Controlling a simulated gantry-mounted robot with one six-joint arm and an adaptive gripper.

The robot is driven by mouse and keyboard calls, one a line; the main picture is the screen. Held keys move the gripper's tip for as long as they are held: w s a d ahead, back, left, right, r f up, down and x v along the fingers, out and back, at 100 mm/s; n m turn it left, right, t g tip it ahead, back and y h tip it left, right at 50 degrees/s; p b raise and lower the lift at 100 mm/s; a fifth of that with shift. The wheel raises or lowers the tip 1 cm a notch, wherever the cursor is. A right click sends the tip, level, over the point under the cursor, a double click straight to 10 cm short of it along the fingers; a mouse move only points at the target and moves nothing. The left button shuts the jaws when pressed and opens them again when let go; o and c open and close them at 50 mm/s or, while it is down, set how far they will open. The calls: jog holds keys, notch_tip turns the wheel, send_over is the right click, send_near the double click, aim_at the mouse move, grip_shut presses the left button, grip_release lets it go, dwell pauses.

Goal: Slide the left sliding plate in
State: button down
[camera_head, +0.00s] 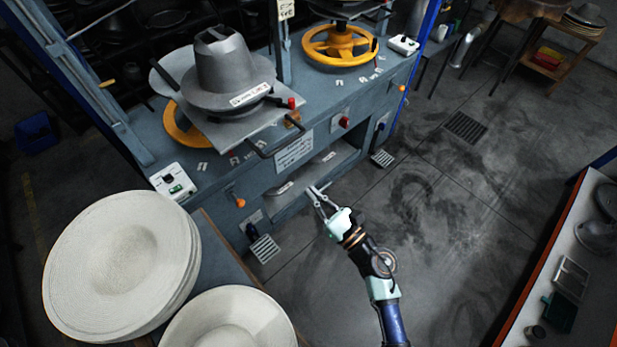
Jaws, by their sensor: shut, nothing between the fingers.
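The left sliding plate (228,135) is a grey metal plate at the upper left, on the left station of the blue-grey press. My gripper (315,190) is shut and empty. In the picture it is below and right of the handle, in front of the press's lower opening, and appears apart from the handle.
Stacks of pale hats (115,265) stand at the lower left. The right station has a yellow wheel (340,45). A white control box (173,183) is on the press's left front corner. A counter edge is at the far right. The floor (440,230) between is clear.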

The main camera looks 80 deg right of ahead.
jog(key=x, duration=1.2)
jog(key=shift+p, duration=0.45)
jog(key=shift+d, duration=0.15)
